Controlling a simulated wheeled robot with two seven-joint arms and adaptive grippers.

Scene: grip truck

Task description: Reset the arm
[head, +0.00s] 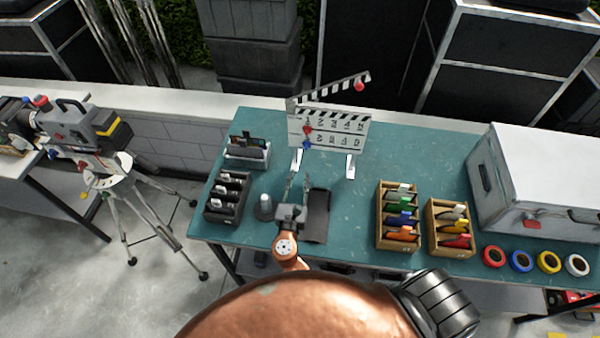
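A white clapperboard (345,131) stands upright on white feet near the back of the teal table. Its striped clapper arm (330,91) is raised, hinged at the left and slanting up to the right, with a red knob (359,86) near its free end. A red knob and a blue knob sit at the board's left side. My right gripper (298,181) is in front of the board, fingers pointing toward it, spread apart and empty. It appears apart from the board. My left gripper is not in view.
The teal table (420,165) carries a black tray (319,212) and grey cylinder (265,207) beside my gripper. Dark racks (228,196) stand left, wooden boxes (398,218) right, then tape rolls (521,261) and a white case (540,190). A camera tripod (125,195) stands left.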

